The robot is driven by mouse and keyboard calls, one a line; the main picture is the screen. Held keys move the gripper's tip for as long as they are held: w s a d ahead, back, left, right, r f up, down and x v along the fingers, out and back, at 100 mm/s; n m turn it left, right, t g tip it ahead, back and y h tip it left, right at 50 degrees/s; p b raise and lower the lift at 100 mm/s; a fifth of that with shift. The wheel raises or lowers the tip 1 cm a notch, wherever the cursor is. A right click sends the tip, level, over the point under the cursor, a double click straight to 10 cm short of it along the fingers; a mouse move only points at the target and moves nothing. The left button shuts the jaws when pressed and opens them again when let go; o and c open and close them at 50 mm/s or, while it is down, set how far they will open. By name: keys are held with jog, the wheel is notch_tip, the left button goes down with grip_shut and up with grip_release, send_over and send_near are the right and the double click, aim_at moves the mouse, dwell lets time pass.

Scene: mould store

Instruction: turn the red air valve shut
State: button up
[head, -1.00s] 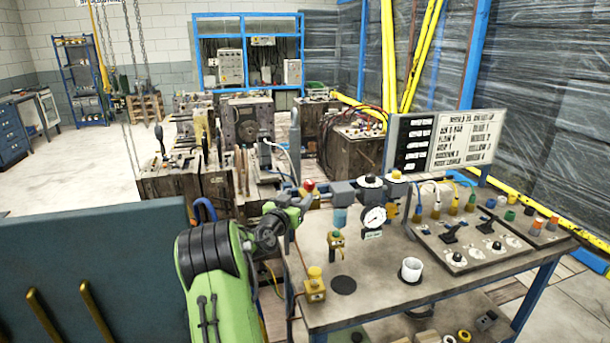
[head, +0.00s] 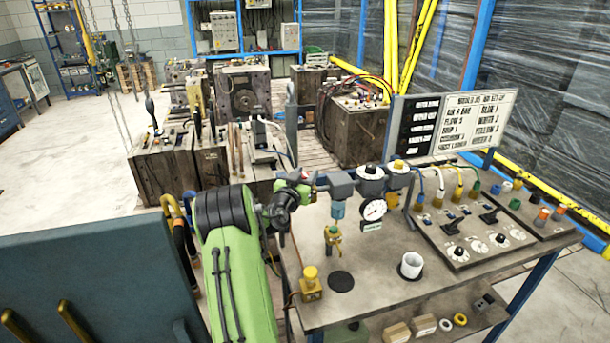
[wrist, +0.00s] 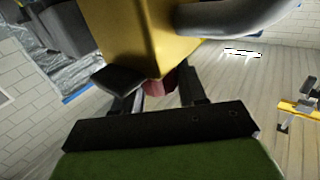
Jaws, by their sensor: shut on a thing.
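The red air valve (wrist: 155,87) shows as a small red patch between my fingers in the wrist view, under a yellow block (wrist: 135,35). My gripper (head: 302,186) is at the left end of the air line at the bench's back left edge in the head view, and it hides most of the valve there. In the wrist view my gripper (wrist: 158,92) has one finger on each side of the red part and is shut on it. How far the handle is turned cannot be seen.
The air line carries a pressure gauge (head: 373,210) right of my gripper. A white cup (head: 411,265), a yellow-capped fitting (head: 311,283) and a switch panel (head: 470,232) stand on the bench (head: 375,295). A dark blue panel (head: 90,280) stands at lower left.

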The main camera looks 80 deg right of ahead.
jog(key=c, duration=0.3)
jog(key=m+g+b, duration=0.1)
jog(key=b, duration=0.2)
jog(key=shift+w+f+g, duration=0.1)
jog(key=shift+f+g, duration=0.05)
jog(key=shift+g, duration=0.15)
jog(key=shift+m+g+b, duration=0.3)
jog(key=shift+g+b, duration=0.1)
jog(key=shift+b, duration=0.15)
jog(key=shift+r, duration=0.2)
jog(key=o, duration=0.9)
jog(key=b+v, duration=0.1)
jog(key=v, duration=0.6)
jog(key=shift+a+b, duration=0.25)
jog(key=shift+b, duration=0.05)
